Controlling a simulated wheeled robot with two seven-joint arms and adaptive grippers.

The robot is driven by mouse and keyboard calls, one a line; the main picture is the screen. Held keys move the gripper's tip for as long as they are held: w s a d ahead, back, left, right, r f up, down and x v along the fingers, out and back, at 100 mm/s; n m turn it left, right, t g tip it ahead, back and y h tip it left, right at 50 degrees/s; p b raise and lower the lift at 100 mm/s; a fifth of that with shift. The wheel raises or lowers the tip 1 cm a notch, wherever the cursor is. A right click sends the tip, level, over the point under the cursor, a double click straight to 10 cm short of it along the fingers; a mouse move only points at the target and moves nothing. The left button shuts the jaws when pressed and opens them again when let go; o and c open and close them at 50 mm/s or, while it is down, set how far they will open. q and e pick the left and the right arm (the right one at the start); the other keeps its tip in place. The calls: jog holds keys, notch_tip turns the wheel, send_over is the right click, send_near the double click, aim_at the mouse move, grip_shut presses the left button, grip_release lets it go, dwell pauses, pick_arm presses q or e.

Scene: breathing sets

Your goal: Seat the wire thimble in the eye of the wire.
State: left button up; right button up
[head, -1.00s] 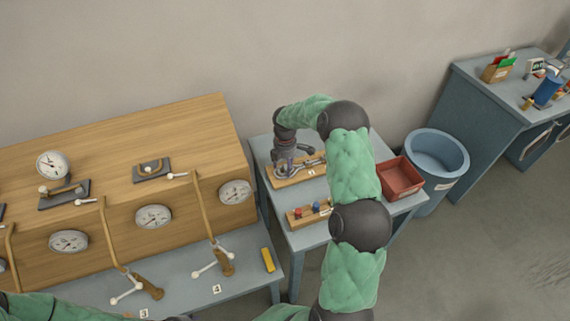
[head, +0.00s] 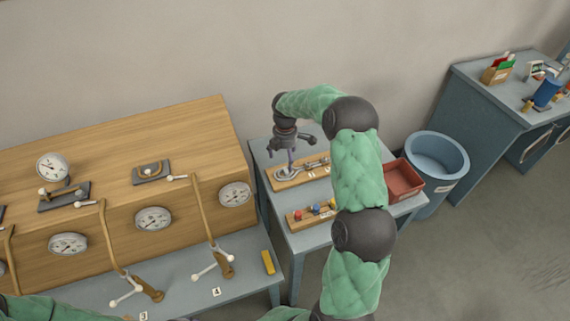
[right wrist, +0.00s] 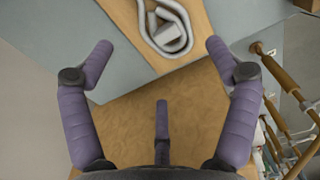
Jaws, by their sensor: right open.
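The grey wire (head: 310,166) lies on a wooden board (head: 275,184) on the small side table, its eye at the board's left part. In the right wrist view the eye shows as a grey loop (right wrist: 185,16) at the top. A pale, blocky piece (right wrist: 172,38), which looks like the thimble, lies within the loop's near end; I cannot tell how closely it fits. My right gripper (head: 290,154) is above the eye with its fingers spread. In the right wrist view the gripper (right wrist: 158,60) is open and empty. My left gripper is out of view.
A second wooden board (head: 296,222) with small coloured pieces lies nearer on the table. A red tray (head: 402,180) is at the table's right, beside a blue bin (head: 437,160). A wooden gauge bench (head: 110,140) stands left.

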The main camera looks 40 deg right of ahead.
aim_at(285, 168)
jog(key=shift+r, duration=2.8)
jog(key=shift+r, duration=0.1)
